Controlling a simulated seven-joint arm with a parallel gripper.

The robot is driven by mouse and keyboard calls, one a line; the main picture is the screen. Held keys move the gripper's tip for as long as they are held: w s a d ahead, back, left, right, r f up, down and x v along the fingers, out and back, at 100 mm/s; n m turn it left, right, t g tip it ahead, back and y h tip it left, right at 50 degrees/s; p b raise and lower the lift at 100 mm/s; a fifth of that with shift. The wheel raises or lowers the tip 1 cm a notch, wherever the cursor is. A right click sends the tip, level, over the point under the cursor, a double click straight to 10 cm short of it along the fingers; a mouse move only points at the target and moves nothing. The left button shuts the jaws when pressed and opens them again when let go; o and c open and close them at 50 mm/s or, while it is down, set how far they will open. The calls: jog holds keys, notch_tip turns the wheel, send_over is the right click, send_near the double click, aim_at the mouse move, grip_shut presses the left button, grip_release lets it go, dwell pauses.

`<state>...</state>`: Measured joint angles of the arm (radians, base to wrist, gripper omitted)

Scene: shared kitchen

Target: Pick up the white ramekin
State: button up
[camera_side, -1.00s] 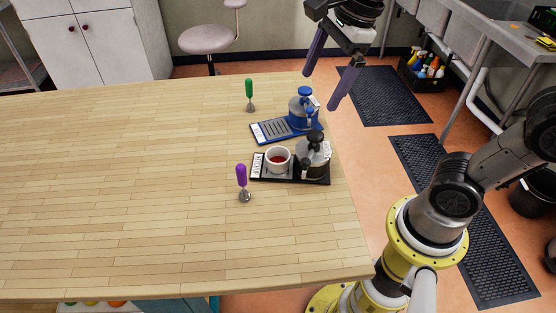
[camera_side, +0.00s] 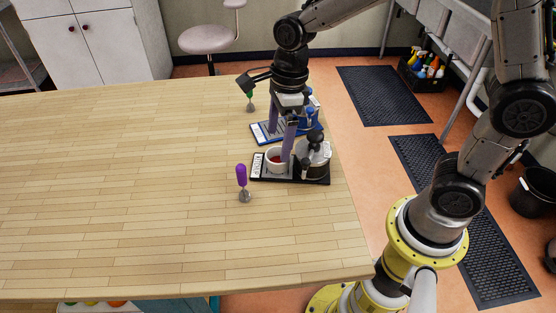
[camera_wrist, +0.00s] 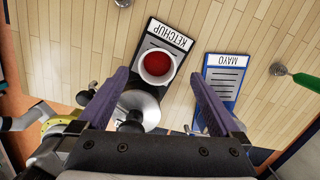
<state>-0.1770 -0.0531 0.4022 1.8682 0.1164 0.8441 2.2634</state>
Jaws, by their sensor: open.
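The white ramekin (camera_side: 268,161) holds something red and stands on the black tray (camera_side: 310,181), beside a metal pot with a black knob (camera_side: 314,157). In the wrist view the ramekin (camera_wrist: 141,66) is on the tray by its KETCHUP label (camera_wrist: 169,35). My gripper (camera_wrist: 157,79) is open and empty, pointing down, with its two purple fingers apart. In the wrist view the ramekin appears between and just beyond the fingertips. In the side view a finger of my gripper (camera_side: 284,145) covers part of the ramekin. I cannot tell whether it touches.
A blue tray (camera_side: 263,133) labelled MAYO, with a blue-topped pot (camera_side: 312,115) partly hidden, lies behind the black tray. A green-handled one (camera_wrist: 307,82) is past the blue tray. The left side of the table (camera_side: 110,180) is clear.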

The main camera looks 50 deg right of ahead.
aim_at(278, 155)
jog(key=shift+a+f, duration=0.15)
jog(key=shift+f, duration=1.2)
jog(key=shift+a+f, duration=0.15)
jog(key=shift+f, duration=1.2)
jog(key=shift+c, duration=0.3)
